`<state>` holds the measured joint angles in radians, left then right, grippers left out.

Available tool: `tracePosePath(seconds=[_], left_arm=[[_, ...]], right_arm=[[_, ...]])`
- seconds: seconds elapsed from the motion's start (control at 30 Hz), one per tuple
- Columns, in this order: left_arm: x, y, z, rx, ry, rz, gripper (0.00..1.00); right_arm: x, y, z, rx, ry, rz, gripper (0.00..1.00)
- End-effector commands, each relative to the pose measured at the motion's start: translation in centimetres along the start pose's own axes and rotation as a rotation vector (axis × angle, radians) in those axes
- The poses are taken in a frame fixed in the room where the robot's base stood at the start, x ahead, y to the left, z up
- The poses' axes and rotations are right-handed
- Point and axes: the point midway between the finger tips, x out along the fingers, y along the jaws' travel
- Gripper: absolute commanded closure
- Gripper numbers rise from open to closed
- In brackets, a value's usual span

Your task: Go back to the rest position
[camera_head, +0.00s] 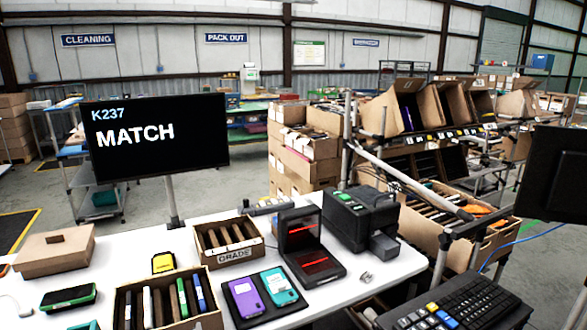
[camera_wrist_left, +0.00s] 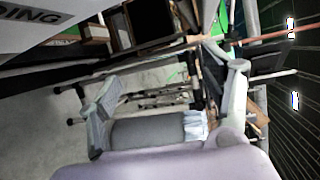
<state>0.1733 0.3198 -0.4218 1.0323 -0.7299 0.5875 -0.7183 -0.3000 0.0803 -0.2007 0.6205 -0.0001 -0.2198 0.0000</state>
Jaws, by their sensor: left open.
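My left gripper (camera_wrist_left: 168,92) shows in the left wrist view, with its two grey fingers spread wide apart. I see nothing held between the fingertips. A grey rounded part with a pale end sits between the finger bases; I cannot tell what it is. Beyond the fingers are the grey floor and blurred, tilted shelving. Neither gripper shows in the head view, and my right gripper is in no frame.
A keyboard (camera_head: 455,305) is front right.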

Motion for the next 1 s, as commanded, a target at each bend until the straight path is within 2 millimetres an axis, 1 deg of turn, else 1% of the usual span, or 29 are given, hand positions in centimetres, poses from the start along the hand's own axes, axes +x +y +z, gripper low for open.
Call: tracePosePath(seconds=[0.03,0.07,0.1,0.13,0.17,0.2,0.27,0.3,0.37,0.4,0.47,0.5,0.57,0.6,0.63,0.7,0.8,0.9,1.0], left_arm=[[-1.5,4.1,-0.4,-0.172,-0.086,0.069,0.27],[-2.4,6.2,-0.5,-0.262,-0.136,0.104,0.27],[-3.6,8.9,-0.8,-0.379,-0.201,0.149,0.27],[-4.7,11.0,-1.2,-0.464,-0.25,0.183,0.27],[-5.8,13.0,-1.8,-0.543,-0.297,0.216,0.27],[-7.4,15.5,-2.5,-0.645,-0.36,0.259,0.27],[-9.9,19.1,-4.0,-0.789,-0.453,0.321,0.27],[-11.6,21.4,-5.2,-0.881,-0.515,0.36,0.27],[-14.4,24.5,-7.2,-1.011,-0.608,0.419,0.27],[-16.2,26.4,-8.7,-1.093,-0.669,0.457,0.27],[-19.1,29.0,-11.1,-1.211,-0.764,0.513,0.27],[-21.1,30.6,-12.9,-1.285,-0.827,0.551,0.27],[-24.1,32.7,-15.7,-1.392,-0.922,0.606,0.27],[-26.0,33.8,-17.6,-1.456,-0.985,0.639,0.27],[-27.4,34.6,-19.0,-1.501,-1.03,0.664,0.27],[-30.3,35.9,-22.0,-1.593,-1.127,0.715,0.27],[-33.5,37.0,-25.5,-1.688,-1.241,0.77,0.27],[-35.5,37.5,-27.8,-1.746,-1.313,0.804,0.27],[-36.3,37.7,-28.8,-1.77,-1.347,0.82,0.27]], right_arm=[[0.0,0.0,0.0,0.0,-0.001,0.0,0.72],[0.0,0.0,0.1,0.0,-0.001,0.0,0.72],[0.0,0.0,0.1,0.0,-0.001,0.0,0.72],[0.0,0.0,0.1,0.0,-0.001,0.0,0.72],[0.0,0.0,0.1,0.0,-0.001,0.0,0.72],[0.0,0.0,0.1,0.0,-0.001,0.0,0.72],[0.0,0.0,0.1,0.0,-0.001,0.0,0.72],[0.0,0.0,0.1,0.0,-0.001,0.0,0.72],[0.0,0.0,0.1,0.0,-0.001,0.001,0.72],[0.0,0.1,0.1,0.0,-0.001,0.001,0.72],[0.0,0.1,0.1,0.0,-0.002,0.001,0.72],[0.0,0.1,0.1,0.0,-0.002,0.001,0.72],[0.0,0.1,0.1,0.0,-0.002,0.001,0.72],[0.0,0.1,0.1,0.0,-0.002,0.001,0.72],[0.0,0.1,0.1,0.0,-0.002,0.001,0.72],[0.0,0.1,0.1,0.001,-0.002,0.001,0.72],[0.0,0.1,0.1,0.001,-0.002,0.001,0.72],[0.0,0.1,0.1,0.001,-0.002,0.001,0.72],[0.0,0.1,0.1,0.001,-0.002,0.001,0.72]])
